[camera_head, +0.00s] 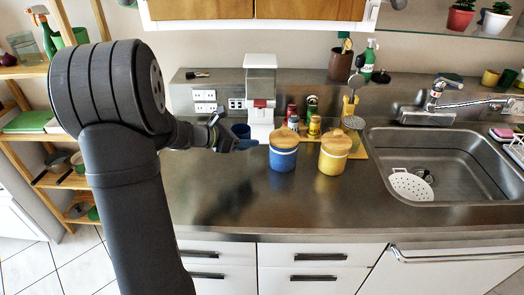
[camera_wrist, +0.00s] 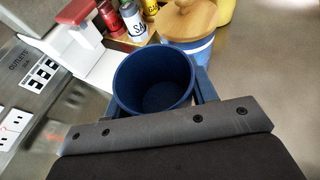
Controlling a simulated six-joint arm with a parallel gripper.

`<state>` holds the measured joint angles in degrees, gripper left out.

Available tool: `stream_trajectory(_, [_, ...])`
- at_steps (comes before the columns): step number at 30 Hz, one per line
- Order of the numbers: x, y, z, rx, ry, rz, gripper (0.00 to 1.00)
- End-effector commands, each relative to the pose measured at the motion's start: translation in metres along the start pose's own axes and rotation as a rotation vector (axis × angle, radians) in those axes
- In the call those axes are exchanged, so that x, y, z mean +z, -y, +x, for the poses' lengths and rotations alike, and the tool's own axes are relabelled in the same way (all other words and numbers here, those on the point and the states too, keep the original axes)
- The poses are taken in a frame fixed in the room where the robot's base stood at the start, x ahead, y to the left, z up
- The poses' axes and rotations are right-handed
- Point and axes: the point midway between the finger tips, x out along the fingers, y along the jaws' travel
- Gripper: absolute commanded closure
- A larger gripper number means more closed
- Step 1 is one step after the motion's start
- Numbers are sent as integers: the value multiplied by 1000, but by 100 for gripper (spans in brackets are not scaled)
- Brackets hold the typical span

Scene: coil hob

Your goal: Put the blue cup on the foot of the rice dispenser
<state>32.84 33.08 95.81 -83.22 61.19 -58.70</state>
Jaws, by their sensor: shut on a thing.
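The blue cup (camera_wrist: 152,82) is between the fingers of my gripper (camera_wrist: 155,98), which is shut on it. The wrist view looks down into the cup's open mouth, and the cup looks empty. In the head view the cup (camera_head: 240,131) shows just left of the rice dispenser (camera_head: 261,90), partly behind my gripper (camera_head: 236,143). The dispenser is white with a red part, which also shows in the wrist view (camera_wrist: 76,12). Its white foot (camera_wrist: 92,68) lies beside the cup, to the left in the wrist view. I cannot tell the cup's height above the counter.
A blue jar with a wooden lid (camera_head: 283,158) stands close to the cup, with a yellow jar (camera_head: 335,152) beyond it. Spice containers (camera_head: 313,127) stand right of the dispenser. Wall sockets (camera_head: 205,101) are behind. The front counter (camera_head: 250,205) is clear; a sink (camera_head: 450,170) is at right.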

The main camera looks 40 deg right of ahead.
Motion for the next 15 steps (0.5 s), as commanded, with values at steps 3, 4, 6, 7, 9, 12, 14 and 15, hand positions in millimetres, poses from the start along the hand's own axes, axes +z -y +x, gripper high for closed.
stream_trajectory(3, [-8, -25, 17, -58, -1, 22, 70])
stream_trajectory(4, [-10, -30, 21, -73, -3, 28, 70])
stream_trajectory(6, [-16, -40, 32, -110, -4, 43, 70])
stream_trajectory(7, [-19, -44, 36, -126, -4, 50, 70])
stream_trajectory(9, [-26, -52, 45, -161, -5, 64, 70])
stream_trajectory(12, [-36, -62, 55, -204, -6, 83, 70])
stream_trajectory(14, [-42, -66, 60, -224, -8, 92, 70])
stream_trajectory(15, [-44, -68, 62, -236, -7, 98, 70])
